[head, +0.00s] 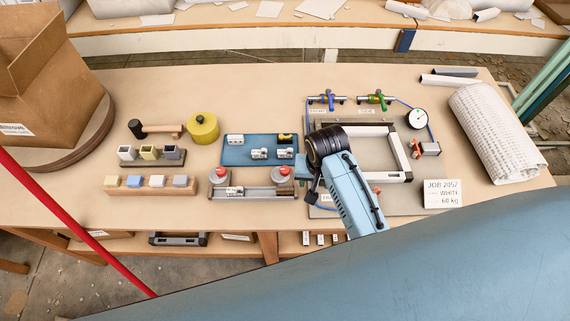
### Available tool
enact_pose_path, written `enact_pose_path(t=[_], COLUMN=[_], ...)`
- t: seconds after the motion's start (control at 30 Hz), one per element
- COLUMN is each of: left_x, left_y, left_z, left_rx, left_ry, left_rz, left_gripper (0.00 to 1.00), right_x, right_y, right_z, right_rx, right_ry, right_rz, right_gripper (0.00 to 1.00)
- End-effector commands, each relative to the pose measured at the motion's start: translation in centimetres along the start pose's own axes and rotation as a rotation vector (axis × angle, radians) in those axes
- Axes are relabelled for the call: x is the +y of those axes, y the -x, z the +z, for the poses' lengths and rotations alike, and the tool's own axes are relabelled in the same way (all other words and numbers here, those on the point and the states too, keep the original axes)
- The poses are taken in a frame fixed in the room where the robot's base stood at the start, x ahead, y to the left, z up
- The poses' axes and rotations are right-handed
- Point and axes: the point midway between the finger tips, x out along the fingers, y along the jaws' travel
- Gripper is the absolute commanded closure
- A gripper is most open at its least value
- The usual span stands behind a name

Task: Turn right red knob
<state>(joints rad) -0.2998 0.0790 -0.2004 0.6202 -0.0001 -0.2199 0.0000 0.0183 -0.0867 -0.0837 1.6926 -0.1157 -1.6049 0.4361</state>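Two red knobs sit on round grey clamps on a metal rail at the middle of the table in the head view. The left red knob (220,172) is clear to see. The right red knob (284,170) is at the rail's right end, beside my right gripper (304,174). My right arm comes in from the lower right, and its black and blue wrist hides most of that gripper. I cannot tell whether the fingers touch the knob or how far they are apart. My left gripper is not in view.
A blue tray (233,152) with small blocks lies just behind the rail. A grey frame (399,160), a gauge (417,119) and another small red knob (417,148) are on the right. A red bar (75,222) crosses the lower left. A large blue surface hides the lower right.

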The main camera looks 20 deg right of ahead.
Motion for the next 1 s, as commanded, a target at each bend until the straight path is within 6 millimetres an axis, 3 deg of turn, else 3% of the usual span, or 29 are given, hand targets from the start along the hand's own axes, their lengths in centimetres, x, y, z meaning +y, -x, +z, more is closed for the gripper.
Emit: enact_pose_path(t=[0.03,0.2,0.33,0.47,0.67,1.0], left_x=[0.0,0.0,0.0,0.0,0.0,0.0], left_y=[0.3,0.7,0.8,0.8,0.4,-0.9], left_z=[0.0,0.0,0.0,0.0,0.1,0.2], left_rx=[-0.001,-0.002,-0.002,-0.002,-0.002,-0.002], left_ry=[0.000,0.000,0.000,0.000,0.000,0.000], left_rz=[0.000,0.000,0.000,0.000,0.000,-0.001], left_gripper=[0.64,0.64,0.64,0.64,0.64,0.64], right_x=[-1.7,-6.0,-7.8,-8.4,-8.3,-8.1], right_y=[1.3,5.1,7.0,7.5,4.9,-2.2], right_z=[-1.9,-5.6,-7.0,-7.3,-7.0,-6.2], right_rx=[-0.012,-0.075,-0.101,-0.113,-0.115,-0.114], right_ry=[-0.053,-0.215,-0.280,-0.306,-0.309,-0.307], right_rz=[-0.003,0.016,0.031,0.039,0.043,0.041], right_gripper=[0.51,0.51,0.51,0.51,0.51,0.51])
